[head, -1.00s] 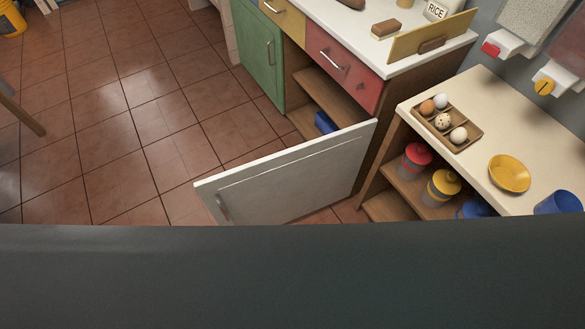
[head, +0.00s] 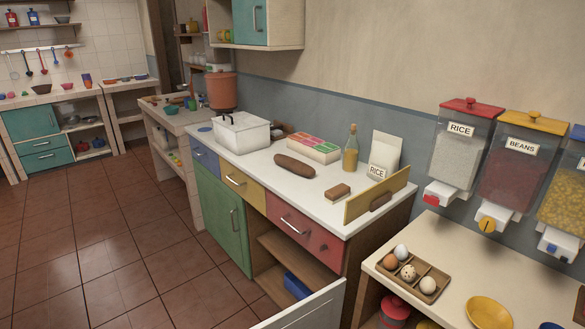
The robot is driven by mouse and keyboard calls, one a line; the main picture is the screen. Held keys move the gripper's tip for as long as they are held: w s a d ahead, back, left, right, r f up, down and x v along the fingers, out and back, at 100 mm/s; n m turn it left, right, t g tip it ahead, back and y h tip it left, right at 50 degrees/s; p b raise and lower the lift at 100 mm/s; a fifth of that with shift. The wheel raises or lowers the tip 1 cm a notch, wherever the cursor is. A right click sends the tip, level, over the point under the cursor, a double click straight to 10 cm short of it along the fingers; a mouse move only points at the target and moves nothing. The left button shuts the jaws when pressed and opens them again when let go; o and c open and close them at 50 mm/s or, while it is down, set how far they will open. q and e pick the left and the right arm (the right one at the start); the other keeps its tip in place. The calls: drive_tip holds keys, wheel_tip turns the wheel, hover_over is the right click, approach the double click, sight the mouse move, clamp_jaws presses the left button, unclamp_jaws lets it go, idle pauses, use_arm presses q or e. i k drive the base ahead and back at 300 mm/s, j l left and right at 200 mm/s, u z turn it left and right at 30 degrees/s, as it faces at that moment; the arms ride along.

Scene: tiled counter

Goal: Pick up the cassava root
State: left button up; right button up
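A long brown root, which looks like the cassava root (head: 294,166), lies on the white countertop (head: 262,178) in the middle of the head view. Neither of my grippers is in view.
Around the root are a white lidded container (head: 240,133), an oil bottle (head: 351,150), a rice bag (head: 384,158), a small brown block (head: 338,191) and an upright yellow board (head: 376,195). An open white cabinet door (head: 312,309) juts out below. The tiled floor at left is clear.

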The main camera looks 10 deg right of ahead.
sight(295, 166)
drive_tip(key=i+j+z, duration=0.15)
drive_tip(key=i, duration=0.3)
drive_tip(key=z, duration=1.1)
